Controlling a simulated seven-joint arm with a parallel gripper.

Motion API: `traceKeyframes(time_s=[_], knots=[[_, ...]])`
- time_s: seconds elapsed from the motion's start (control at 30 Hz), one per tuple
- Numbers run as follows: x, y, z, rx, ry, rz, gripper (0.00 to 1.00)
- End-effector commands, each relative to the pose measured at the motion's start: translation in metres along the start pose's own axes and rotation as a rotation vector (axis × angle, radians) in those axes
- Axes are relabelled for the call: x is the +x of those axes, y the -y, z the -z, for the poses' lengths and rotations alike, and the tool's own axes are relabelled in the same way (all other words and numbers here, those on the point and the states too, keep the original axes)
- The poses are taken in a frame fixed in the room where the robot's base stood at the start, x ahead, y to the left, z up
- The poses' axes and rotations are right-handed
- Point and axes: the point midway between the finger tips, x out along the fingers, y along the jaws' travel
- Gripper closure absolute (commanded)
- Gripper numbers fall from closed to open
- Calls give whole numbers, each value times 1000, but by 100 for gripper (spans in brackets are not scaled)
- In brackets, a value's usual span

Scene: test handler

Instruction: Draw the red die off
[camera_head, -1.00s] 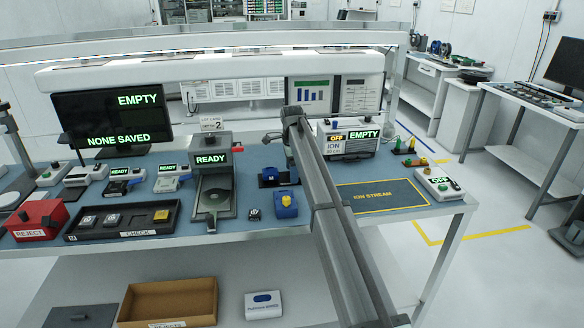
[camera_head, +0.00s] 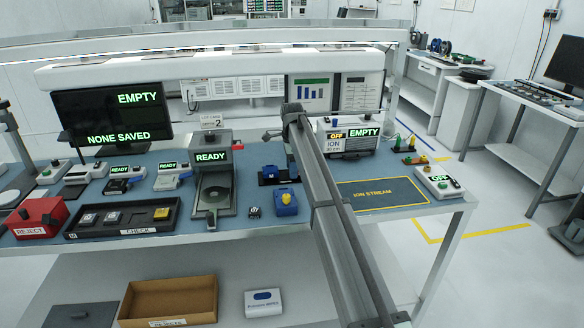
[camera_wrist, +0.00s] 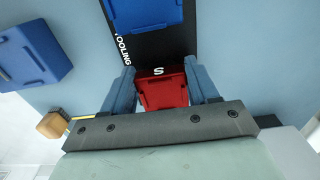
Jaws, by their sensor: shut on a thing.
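The red die (camera_wrist: 163,94) sits between the two blue-grey fingers of my gripper (camera_wrist: 161,84) in the wrist view. The fingers are shut on its left and right sides. It is at the near end of a black plate (camera_wrist: 160,50) marked TOOLING, next to the letter S. I cannot tell whether it still touches the plate. A blue die (camera_wrist: 143,12) lies farther along the plate. The plate (camera_head: 264,182) and a blue die (camera_head: 270,172) also show in the head view, where my arm hides the red die and the gripper.
A separate blue block (camera_wrist: 30,55) lies left of the plate, with a tan cube (camera_wrist: 52,125) nearer. In the head view, a blue block with a yellow top (camera_head: 286,203) stands by my arm. The ion stream mat (camera_head: 380,192) on the right is bare.

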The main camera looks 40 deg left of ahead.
Motion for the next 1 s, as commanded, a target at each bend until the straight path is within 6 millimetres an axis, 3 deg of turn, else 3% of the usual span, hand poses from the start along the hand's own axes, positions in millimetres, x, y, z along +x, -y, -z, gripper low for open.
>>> traceKeyframes(time_s=[1.0], knots=[[-10, 0, 0, 0, 0, 0, 76]])
